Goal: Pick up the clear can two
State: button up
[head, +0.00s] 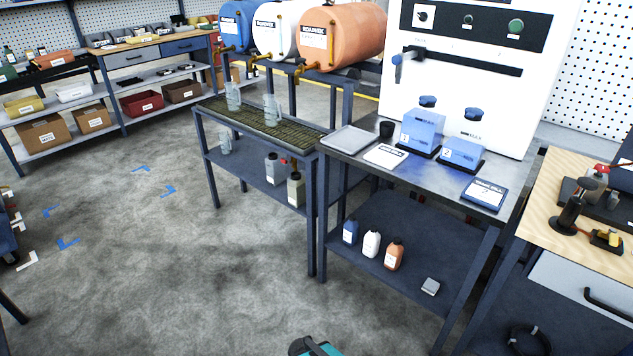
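Two clear cans stand upright on the slatted top of the dark stand: one at the back left (233,96) and one nearer the middle (271,110). A third clear container (225,139) stands on the shelf below, at the left. I cannot read a number on any of them, so I cannot tell which is can two. My gripper's fingers are not in view. A teal and black piece at the bottom edge may be part of my arm. Nothing is seen touching the cans.
Blue, white and orange drums (342,37) with taps sit behind the slatted stand (255,124). A steel table (345,139) with blue blocks and a white panel adjoins it at the right. A wooden bench (570,200) stands far right. Open concrete floor (130,260) lies front left.

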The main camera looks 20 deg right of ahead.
aim_at(297, 192)
jog(key=z, duration=0.05)
jog(key=i, duration=0.85)
jog(key=u, duration=0.8)
jog(key=i, duration=0.8)
jog(key=u, duration=0.55)
